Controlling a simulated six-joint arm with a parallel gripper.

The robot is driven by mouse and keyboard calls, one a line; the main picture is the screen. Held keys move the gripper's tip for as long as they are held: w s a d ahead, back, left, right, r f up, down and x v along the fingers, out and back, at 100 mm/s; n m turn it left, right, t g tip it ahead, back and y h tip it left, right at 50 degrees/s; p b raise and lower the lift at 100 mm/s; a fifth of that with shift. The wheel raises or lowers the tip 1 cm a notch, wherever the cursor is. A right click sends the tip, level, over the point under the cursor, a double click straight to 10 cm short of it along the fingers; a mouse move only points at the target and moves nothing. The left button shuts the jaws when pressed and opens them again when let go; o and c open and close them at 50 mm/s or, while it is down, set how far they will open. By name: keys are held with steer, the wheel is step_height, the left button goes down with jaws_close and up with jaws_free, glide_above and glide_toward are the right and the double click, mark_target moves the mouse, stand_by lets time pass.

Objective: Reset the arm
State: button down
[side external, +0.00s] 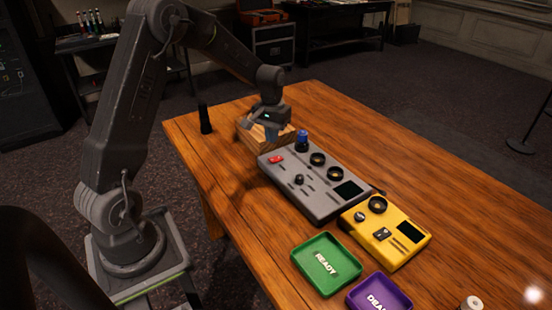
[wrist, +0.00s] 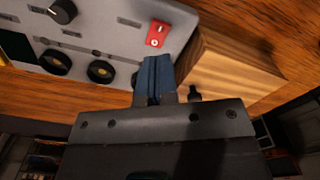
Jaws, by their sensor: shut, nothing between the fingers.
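My gripper (side external: 271,132) is at the far end of the wooden table, low over a light wooden block (side external: 249,136) and beside the grey mixing console (side external: 322,203). In the wrist view its blue fingers (wrist: 154,68) are together with nothing between them. They point at the gap between the console (wrist: 118,32) with its red switch (wrist: 158,33) and the wooden block (wrist: 238,72). A small dark peg-like piece (wrist: 195,93) shows by the block. I cannot tell whether the fingertips touch anything.
A blue-topped knob or bottle (side external: 302,140) stands at the console's far edge. A black cylinder (side external: 205,118) stands at the table's left edge.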

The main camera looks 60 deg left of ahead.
steer(key=s+d+r+m+t, duration=0.4)
steer(key=s+d+r, duration=1)
steer(key=d+r, duration=0.15)
steer(key=s+d+r+m+t, duration=0.1)
steer(key=s+d, duration=0.3)
steer(key=s, duration=0.4)
steer(key=shift+s+r+m+t, duration=0.15)
steer(key=shift+s+m+t, duration=0.15)
steer(key=shift+m, duration=0.2)
steer(key=shift+w+a, duration=0.1)
